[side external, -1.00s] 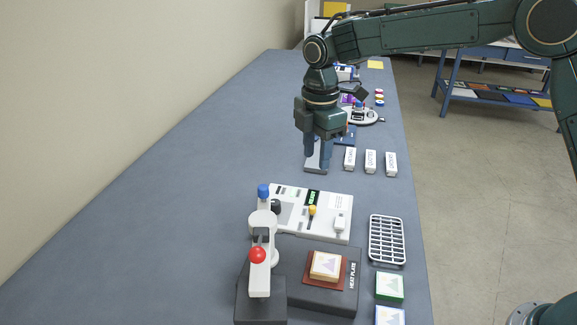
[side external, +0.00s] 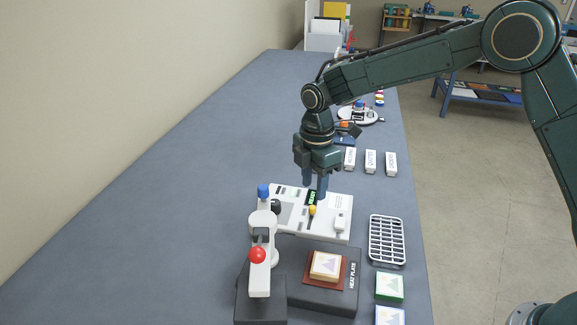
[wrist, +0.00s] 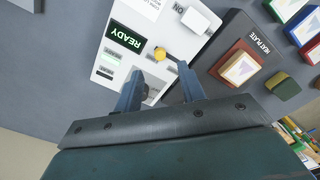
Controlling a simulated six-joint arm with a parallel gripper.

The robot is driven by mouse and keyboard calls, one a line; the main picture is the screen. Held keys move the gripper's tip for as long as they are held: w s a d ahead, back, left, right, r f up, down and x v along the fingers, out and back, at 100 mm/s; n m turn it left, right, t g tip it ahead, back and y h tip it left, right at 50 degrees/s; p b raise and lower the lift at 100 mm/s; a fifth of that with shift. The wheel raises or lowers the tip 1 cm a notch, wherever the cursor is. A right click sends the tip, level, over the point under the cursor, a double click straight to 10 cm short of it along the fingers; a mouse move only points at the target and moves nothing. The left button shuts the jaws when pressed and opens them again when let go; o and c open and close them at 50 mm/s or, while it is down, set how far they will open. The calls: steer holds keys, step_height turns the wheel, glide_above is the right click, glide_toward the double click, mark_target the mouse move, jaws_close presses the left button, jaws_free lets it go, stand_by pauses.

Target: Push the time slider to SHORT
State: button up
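The time slider's yellow knob (side external: 312,210) stands on the white control panel (side external: 338,205), with a dark slot running from it toward the side camera. The knob also shows in the wrist view (wrist: 160,53), near a green READY display (wrist: 125,36). I cannot read a SHORT mark in either view. My gripper (side external: 314,188) points down above the panel's far part, just beyond the knob. In the wrist view its two fingers are apart and empty (wrist: 160,76), with the knob ahead of the gap between them. I cannot tell whether they touch anything.
A white press arm with a red ball (side external: 257,255) and a blue knob (side external: 263,191) stands left of the panel. A heat plate (side external: 338,302) holding a card stack is in front. A white rack (side external: 387,240) lies right. The table's left side is clear.

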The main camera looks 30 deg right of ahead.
mark_target(312, 207)
steer(key=shift+f, duration=2.9)
jaws_close()
